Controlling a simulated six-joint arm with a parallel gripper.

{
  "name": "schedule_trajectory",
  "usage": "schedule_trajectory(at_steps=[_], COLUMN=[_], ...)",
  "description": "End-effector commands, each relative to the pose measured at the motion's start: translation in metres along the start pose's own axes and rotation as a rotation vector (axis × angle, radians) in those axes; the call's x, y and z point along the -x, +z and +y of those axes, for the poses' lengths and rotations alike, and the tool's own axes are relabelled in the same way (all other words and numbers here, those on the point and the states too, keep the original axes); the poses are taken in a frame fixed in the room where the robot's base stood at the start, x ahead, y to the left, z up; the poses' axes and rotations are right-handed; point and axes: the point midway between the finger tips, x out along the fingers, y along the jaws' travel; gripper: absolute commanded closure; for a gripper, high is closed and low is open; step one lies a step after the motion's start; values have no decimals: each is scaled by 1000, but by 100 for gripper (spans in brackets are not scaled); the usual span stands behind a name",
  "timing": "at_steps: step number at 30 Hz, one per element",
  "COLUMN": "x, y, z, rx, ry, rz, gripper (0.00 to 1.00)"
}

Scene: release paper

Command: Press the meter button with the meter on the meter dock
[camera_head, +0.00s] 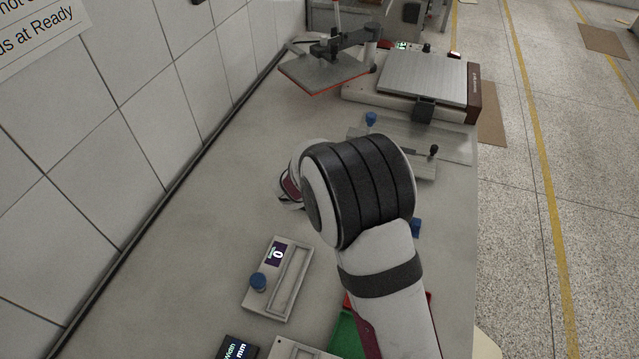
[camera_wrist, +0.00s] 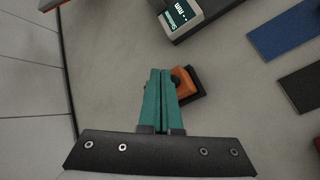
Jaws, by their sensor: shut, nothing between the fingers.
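My gripper (camera_wrist: 160,74) shows in the wrist view as two teal fingers pressed together, with nothing between them. In the head view my own arm hides it. A grey device with a lit display reading mm (camera_wrist: 180,15) is at the top of the wrist view.
A dark display reading Width mm (camera_head: 238,347) is at the bottom edge. A flat-plated machine (camera_head: 425,77) and a stand with a plate (camera_head: 325,72) are at the back. Blue (camera_wrist: 285,32) and dark (camera_wrist: 302,88) flat pieces lie right. The table's left middle is clear.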

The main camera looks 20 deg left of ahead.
Motion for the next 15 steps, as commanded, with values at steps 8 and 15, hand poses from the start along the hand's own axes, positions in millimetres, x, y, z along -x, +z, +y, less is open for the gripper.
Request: schedule_trajectory(at_steps=[8, 15], x=[-4, -6], y=[-3, -4], z=[-3, -4], rx=[0, -1], ry=[-1, 0], rz=[0, 0], gripper=[100, 100])
